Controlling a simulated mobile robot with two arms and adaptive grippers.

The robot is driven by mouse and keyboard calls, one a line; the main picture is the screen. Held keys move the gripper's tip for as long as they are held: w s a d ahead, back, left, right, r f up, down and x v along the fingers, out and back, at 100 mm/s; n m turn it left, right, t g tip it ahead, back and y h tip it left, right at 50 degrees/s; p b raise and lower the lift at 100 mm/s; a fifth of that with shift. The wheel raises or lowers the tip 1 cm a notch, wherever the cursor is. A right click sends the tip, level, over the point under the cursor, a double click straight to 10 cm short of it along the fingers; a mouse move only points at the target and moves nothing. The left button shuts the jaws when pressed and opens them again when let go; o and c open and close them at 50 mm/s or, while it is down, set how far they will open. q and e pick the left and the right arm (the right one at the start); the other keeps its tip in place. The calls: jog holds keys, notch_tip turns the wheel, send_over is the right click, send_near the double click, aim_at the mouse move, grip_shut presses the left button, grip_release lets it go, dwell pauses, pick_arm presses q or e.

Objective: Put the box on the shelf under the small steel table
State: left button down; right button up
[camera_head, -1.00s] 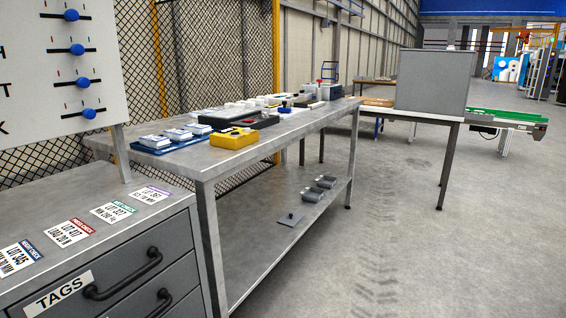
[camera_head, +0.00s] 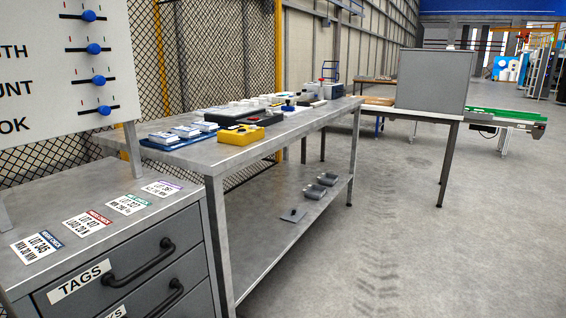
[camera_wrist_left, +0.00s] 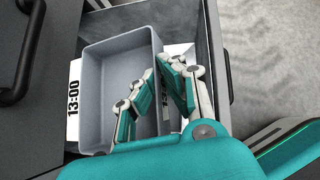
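A grey open-topped box (camera_wrist_left: 108,75) shows in the left wrist view, in what looks like an open drawer (camera_wrist_left: 213,50). My left gripper (camera_wrist_left: 169,66) is over the box's right side. Its fingertips are close together at the box's right wall, one on the inner side and one on the outer, and look closed on it; the exact contact is partly hidden. The head view shows a steel table (camera_head: 215,158) with a lower shelf (camera_head: 262,232). Neither gripper shows in the head view.
A drawer cabinet (camera_head: 185,238) with tags stands at the front left. A second table (camera_head: 446,165) carries a large grey case (camera_head: 432,80). Floor at right is clear.

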pick_arm(q)
notch_tip(320, 180, up, 25)
jog(key=a+n+y, duration=0.2)
jog(key=n+y, duration=0.1)
jog(key=shift+r+n, duration=0.15)
jog(key=shift+n, duration=0.25)
